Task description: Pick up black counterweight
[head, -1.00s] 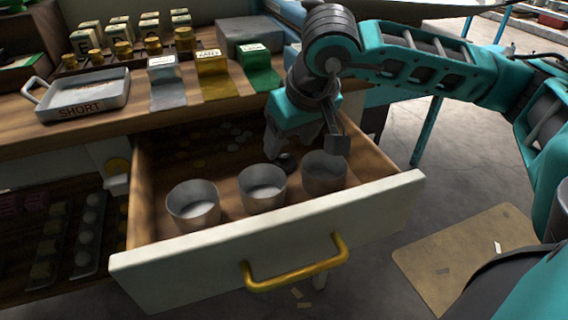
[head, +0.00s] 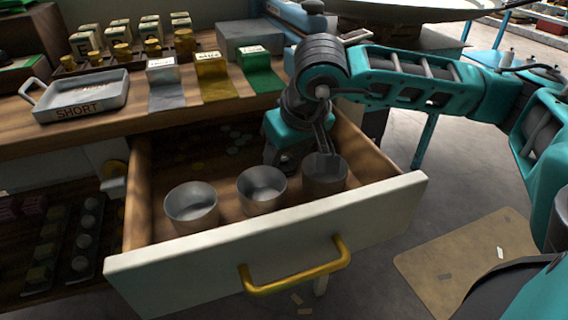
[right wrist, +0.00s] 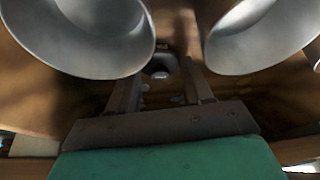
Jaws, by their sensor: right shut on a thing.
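My right gripper (head: 292,164) reaches down into the open drawer, just behind the middle and right metal cups. In the right wrist view its two fingers (right wrist: 163,80) stand either side of a small dark, rounded thing (right wrist: 160,68), which I take for the black counterweight. The gripper is shut on it. In the head view the gripper hides the counterweight, and I cannot tell whether it is clear of the drawer floor. My left gripper is not in view.
The right cup (head: 325,174), middle cup (head: 262,190) and left cup (head: 191,207) stand in a row behind the drawer front (head: 230,245). Pale discs (head: 235,140) lie farther back in the drawer. A tray marked SHORT (head: 84,96) sits on the counter.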

